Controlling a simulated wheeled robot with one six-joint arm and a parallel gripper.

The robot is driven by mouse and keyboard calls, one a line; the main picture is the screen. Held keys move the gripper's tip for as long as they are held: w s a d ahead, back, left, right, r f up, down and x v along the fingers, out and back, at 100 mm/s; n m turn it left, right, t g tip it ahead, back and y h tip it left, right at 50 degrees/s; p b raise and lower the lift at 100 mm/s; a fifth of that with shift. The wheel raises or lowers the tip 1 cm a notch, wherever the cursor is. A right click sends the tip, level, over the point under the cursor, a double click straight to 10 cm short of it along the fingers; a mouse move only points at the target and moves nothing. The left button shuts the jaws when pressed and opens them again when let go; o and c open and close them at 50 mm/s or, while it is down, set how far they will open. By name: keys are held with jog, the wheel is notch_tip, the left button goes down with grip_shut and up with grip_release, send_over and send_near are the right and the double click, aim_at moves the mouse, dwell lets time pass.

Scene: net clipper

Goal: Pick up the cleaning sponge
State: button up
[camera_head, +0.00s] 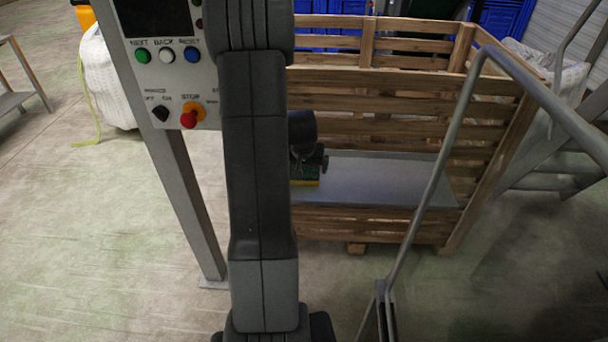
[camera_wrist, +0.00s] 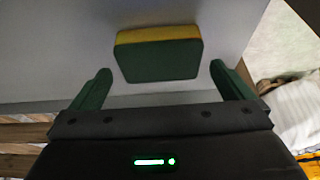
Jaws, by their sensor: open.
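The cleaning sponge (camera_wrist: 158,60), green with a yellow layer, lies on a grey surface (camera_wrist: 40,50) in the wrist view. My gripper (camera_wrist: 160,80) is open, with one green finger to the left of the sponge and one to the right. The fingertips are apart from the sponge, at about its near edge. In the head view the sponge (camera_head: 306,183) shows as a small green and yellow patch on the grey shelf (camera_head: 380,182). My arm hides part of the gripper and the sponge there.
A wooden slatted crate (camera_head: 400,104) stands around the grey shelf. A metal handrail (camera_head: 449,135) rises at the right. A control panel (camera_head: 165,80) with buttons is on a post at the left.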

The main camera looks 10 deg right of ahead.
jog(key=shift+x, duration=1.05)
jog(key=c, duration=0.9)
jog(key=shift+o, duration=0.2)
